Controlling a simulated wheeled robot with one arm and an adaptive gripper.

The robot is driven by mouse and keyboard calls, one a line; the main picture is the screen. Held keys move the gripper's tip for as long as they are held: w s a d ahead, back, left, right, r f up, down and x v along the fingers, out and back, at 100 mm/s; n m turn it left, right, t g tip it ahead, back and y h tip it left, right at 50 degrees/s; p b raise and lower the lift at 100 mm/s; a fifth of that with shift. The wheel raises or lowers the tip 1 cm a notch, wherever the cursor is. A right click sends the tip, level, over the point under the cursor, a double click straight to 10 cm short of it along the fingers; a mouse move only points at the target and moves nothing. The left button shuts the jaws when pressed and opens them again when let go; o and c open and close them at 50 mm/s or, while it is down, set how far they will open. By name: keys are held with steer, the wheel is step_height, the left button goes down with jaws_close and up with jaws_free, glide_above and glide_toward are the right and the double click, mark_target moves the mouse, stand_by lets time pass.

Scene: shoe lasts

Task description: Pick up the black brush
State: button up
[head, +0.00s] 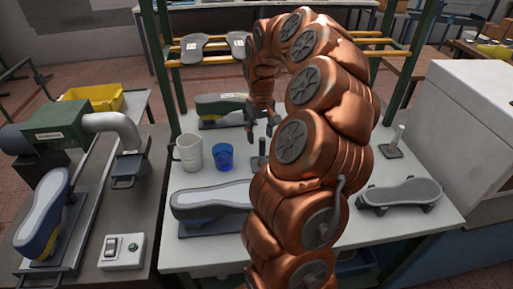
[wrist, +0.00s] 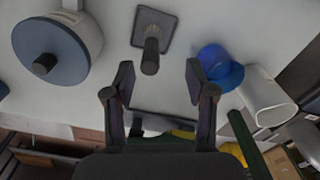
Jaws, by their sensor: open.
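My gripper (wrist: 160,82) is open and empty, its two fingers apart above the white table; it also shows in the head view (head: 262,122). A dark upright post on a square base (wrist: 151,45) stands on the table beyond the fingertips, a little left of the midline in the wrist view. In the head view the post (head: 262,152) is partly hidden behind my arm.
A blue cup (head: 223,157) and white mug (head: 189,152) stand left of the post.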

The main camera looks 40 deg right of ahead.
mark_target(262, 154)
steer(key=shift+w+d+f, duration=0.1)
steer(key=shift+d+f, duration=0.1)
steer(key=shift+d, duration=0.3)
steer(key=shift+d+f, duration=0.2)
steer(key=shift+d, duration=0.25)
steer(key=shift+a+f, duration=0.15)
steer(key=shift+f, duration=1.75)
steer(key=shift+a+f, duration=0.15)
steer(key=shift+f, duration=1.75)
jaws_close()
